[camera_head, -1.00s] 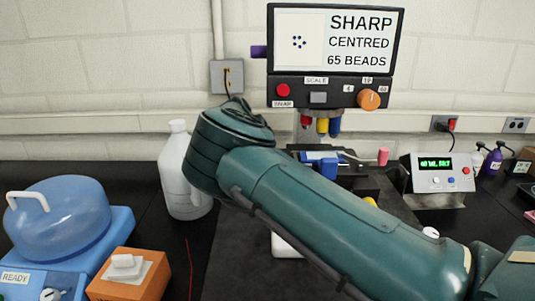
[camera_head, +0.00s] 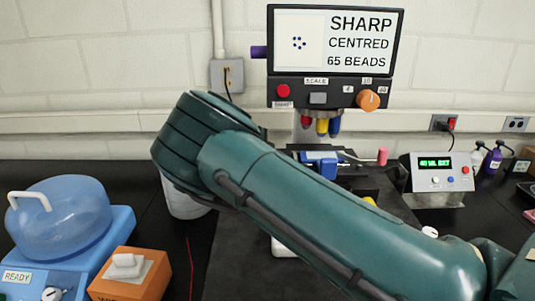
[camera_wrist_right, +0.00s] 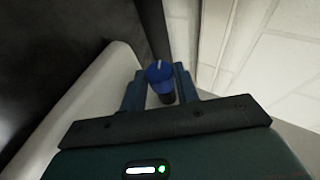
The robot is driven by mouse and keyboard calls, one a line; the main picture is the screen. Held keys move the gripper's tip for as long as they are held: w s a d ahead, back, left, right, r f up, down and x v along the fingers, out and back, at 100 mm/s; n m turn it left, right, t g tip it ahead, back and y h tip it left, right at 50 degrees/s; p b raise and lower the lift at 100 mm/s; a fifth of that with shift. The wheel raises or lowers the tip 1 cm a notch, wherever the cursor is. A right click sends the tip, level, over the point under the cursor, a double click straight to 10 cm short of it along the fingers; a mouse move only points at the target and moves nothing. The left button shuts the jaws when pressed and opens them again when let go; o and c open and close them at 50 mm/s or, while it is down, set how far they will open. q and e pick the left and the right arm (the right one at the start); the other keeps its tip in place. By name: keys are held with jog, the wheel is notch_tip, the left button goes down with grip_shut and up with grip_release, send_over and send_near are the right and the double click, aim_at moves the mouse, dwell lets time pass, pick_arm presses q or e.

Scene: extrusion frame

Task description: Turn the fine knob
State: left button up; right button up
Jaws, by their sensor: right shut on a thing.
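My right gripper (camera_wrist_right: 160,84) shows in the right wrist view, its two dark blue fingers closed on either side of a blue knob (camera_wrist_right: 159,71). The knob has a white mark on top and a dark stem below. I take this as the fine knob, but no label on it shows. In the head view my right arm crosses the middle and hides its gripper and the knob. The microscope screen (camera_head: 335,40) reads SHARP, CENTRED, 65 BEADS. My left gripper is in neither view.
A blue READY machine (camera_head: 105,235) and an orange box (camera_head: 130,280) stand at the left. A control box (camera_head: 442,172) with a green display stands at the right.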

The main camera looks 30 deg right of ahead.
dwell(0.4)
jog(key=o, duration=1)
jog(key=shift+c, duration=0.2)
